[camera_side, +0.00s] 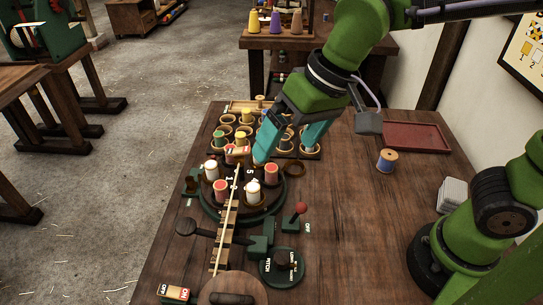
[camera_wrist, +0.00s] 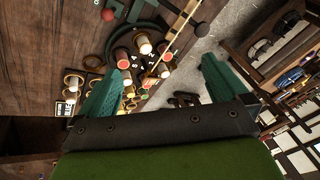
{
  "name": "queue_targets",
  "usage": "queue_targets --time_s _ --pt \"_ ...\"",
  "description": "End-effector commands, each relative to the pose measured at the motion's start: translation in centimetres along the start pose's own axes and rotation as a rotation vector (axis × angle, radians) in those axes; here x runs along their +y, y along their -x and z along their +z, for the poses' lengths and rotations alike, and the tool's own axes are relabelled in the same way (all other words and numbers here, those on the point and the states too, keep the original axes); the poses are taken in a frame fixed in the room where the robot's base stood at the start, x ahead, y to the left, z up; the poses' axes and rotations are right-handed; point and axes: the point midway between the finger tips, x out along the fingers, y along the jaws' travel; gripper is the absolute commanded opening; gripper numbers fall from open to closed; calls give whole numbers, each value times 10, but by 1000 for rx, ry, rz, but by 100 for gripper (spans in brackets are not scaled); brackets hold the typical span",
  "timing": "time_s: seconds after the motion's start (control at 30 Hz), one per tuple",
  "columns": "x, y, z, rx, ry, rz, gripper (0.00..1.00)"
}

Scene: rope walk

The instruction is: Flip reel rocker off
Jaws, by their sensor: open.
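The rocker switch (camera_side: 173,292), red and white with lettering that reads ON, sits at the near left edge of the bench in the side view. Beside it is the round wooden reel (camera_side: 232,290), partly cut off by the frame's bottom edge. My gripper (camera_side: 286,153) is open, fingers pointing down, above the far side of the bobbin disc, well away from the rocker. In the wrist view my gripper (camera_wrist: 165,75) shows its two teal fingers spread with nothing held between them. I cannot make out the rocker in the wrist view.
The round disc (camera_side: 262,210) carries red and white bobbins. Nearby are a black-knobbed lever (camera_side: 185,227), a red-knobbed lever (camera_side: 300,208) and a pitch dial (camera_side: 282,266). A red tray (camera_side: 417,136), a blue spool (camera_side: 387,161) and white cards (camera_side: 452,194) lie right.

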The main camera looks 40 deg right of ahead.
Motion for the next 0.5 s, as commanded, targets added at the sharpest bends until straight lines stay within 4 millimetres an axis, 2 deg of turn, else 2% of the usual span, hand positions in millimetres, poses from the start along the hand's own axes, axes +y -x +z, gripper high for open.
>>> queue_targets --time_s 0.03,0.1,0.2,0.33,0.5 --pt "32 9 1 46 -9 -6 100" --pt "69 17 8 104 -18 -11 100" --pt "111 27 19 186 -65 -10 100" --pt "146 36 31 270 -171 -4 100" --pt "163 52 30 344 -239 8 100"
